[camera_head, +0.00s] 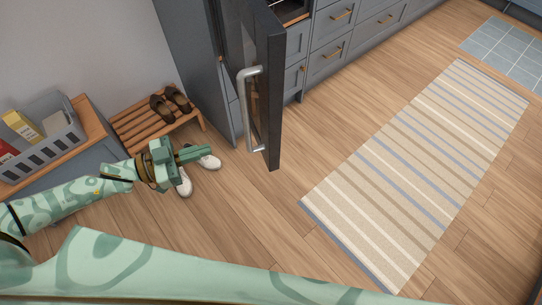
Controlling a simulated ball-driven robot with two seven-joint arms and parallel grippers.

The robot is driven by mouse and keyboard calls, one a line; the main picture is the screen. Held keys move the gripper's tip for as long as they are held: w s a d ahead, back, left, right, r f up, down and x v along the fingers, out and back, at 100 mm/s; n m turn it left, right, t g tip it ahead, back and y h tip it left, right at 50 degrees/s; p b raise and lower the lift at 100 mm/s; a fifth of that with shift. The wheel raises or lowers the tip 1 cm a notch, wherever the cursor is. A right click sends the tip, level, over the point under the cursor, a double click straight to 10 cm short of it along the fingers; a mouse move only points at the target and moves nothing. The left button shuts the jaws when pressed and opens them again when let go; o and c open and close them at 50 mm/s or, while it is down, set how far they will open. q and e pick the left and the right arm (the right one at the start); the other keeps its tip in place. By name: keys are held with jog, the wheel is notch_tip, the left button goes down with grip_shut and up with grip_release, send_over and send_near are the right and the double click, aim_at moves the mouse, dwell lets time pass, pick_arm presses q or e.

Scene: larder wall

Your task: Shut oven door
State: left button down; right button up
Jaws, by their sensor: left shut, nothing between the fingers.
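The oven door (270,90) is a dark panel that stands open, swung out from the tall grey cabinet and seen nearly edge-on. Its silver bar handle (245,108) is on the left-facing side. Part of the oven opening shows behind the door at the top. My left gripper (207,152) is shut and empty, to the left of the door and its handle, apart from both in the picture. My right gripper is not in view.
A wooden rack (150,125) with dark shoes stands by the wall, and white shoes (208,162) lie near my left gripper. A grey crate (45,145) sits on a low cabinet at left. A striped rug (425,165) lies right on open floor.

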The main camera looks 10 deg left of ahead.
pick_arm(q)
jog(key=x, duration=0.2)
send_near(267, 129)
jog(key=d, duration=0.1)
jog(key=shift+n+h, duration=0.3)
jog(key=shift+h, duration=0.1)
jog(key=b+x, duration=0.1)
jog(key=x, duration=0.3)
jog(key=shift+w+d, duration=0.15)
jog(key=shift+w, duration=0.25)
jog(key=shift+w+d, duration=0.4)
jog(key=shift+d, duration=0.15)
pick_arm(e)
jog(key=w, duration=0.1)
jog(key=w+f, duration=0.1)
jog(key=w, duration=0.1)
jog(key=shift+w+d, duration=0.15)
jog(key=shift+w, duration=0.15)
